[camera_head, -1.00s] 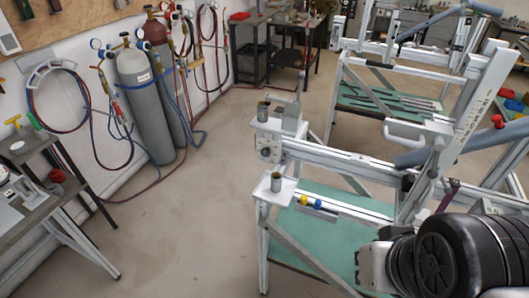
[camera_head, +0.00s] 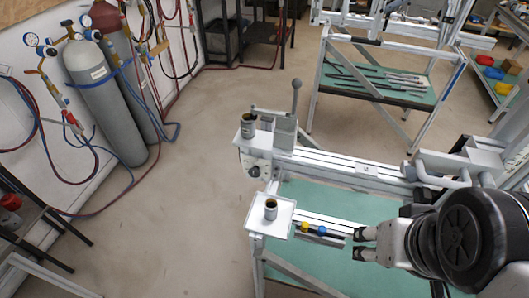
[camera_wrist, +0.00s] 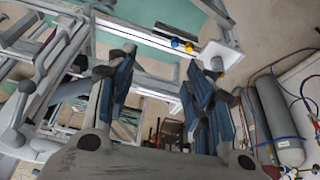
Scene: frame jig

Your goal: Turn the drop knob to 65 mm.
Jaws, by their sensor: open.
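The frame jig's pale rail (camera_head: 345,166) runs across the right half of the head view. A small round dial (camera_head: 255,171) sits on the plate at its left end; I cannot tell whether this is the drop knob, and no scale reading is legible. A yellow knob (camera_head: 305,227) and a blue knob (camera_head: 321,230) sit on the lower bar. They also show in the wrist view, blue (camera_wrist: 176,43) beside yellow (camera_wrist: 189,48). My gripper (camera_head: 360,243) is open and empty, to the right of these knobs and apart from them. Its two fingers are spread in the wrist view (camera_wrist: 163,75).
A can (camera_head: 248,125) stands on the rail's left end beside an upright lever (camera_head: 295,98). Another can (camera_head: 270,208) stands on a small white plate (camera_head: 257,220). Gas cylinders (camera_head: 101,95) line the left wall. The floor (camera_head: 175,215) between is clear.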

